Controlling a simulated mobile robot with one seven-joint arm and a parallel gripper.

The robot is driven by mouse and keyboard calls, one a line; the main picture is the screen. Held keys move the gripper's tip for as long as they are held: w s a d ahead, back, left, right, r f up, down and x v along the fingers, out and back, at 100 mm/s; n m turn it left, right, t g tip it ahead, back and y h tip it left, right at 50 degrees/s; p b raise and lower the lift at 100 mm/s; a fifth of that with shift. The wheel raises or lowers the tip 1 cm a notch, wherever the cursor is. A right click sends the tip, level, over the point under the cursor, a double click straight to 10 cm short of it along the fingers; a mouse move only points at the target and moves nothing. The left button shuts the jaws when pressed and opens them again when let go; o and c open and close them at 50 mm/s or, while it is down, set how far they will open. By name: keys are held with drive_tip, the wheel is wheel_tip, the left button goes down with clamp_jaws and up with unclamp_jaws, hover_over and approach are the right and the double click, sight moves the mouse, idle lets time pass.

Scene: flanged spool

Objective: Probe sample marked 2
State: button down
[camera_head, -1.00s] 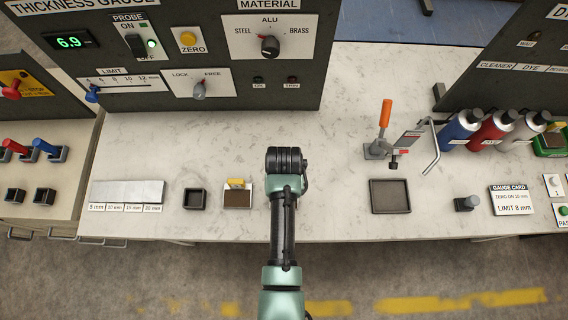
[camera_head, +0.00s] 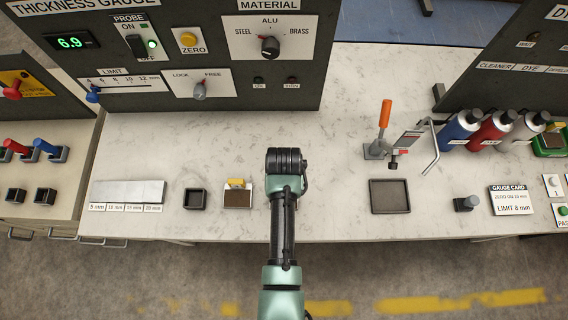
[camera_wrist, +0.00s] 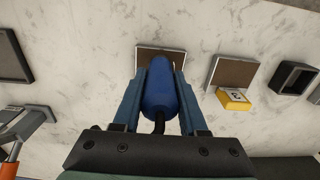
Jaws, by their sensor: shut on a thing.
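My gripper (camera_wrist: 160,100) is shut on a blue probe (camera_wrist: 160,88) with a dark cable at its near end. In the wrist view the probe's far end overlaps a brown pad with a pale rim (camera_wrist: 178,55). I cannot tell whether it touches the pad, and the probe hides part of it. To the right, a yellow block with a white label (camera_wrist: 234,99) sits at the edge of another brown pad (camera_wrist: 235,73); its mark is too small to read surely. The yellow block also shows in the head view (camera_head: 236,183). The gauge display (camera_head: 69,42) reads 6.9.
The probe switch (camera_head: 137,45) has a lit green lamp. A black square holder (camera_head: 195,198) stands left of my arm. An empty dark tray (camera_head: 390,196) and an orange-handled clamp (camera_head: 384,120) stand to the right.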

idle(0.4)
wheel_tip(320, 180, up, 7)
drive_tip(key=p, duration=0.7)
drive_tip(key=shift+f, duration=0.1)
